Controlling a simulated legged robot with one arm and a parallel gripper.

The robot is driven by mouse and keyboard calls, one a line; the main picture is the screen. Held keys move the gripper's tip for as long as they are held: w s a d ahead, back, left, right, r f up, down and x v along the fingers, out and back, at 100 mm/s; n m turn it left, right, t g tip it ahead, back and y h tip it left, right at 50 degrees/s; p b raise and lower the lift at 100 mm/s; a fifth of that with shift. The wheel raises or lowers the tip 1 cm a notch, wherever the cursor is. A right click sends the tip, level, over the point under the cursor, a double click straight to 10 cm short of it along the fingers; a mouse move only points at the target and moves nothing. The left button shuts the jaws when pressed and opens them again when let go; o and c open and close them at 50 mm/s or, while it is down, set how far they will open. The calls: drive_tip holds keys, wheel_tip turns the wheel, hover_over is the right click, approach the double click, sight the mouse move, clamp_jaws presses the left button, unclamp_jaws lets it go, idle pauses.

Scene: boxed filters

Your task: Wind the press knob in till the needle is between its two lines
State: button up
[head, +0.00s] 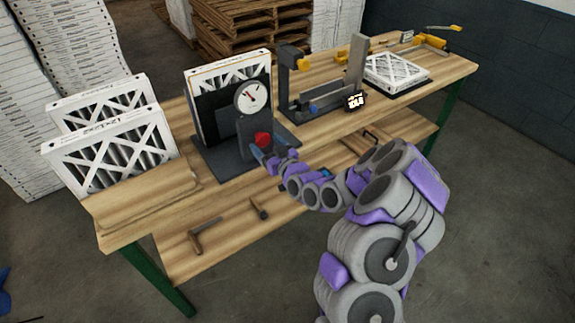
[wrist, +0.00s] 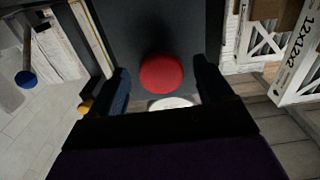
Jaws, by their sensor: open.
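The dark press (head: 253,130) stands on a grey base on the bench, with a white boxed filter (head: 228,68) upright in it. Its round red knob (head: 264,139) faces my arm. Above the knob is the white gauge dial (head: 251,97); its needle and line marks are too small to read apart surely. My gripper (head: 270,151) is open at the knob. In the wrist view the red knob (wrist: 161,73) lies between the two spread fingers, with a gap seen on each side. Part of a white disc (wrist: 170,103) shows beyond the knob, mostly hidden by my gripper.
A fixture with a dark post (head: 286,75) and a flat filter (head: 396,70) are to the right.

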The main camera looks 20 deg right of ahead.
drive_tip(key=p+v, duration=0.9)
drive_tip(key=v, duration=0.7)
drive_tip(key=shift+r, duration=0.15)
drive_tip(key=shift+r+p, duration=0.35)
drive_tip(key=shift+p, duration=0.4)
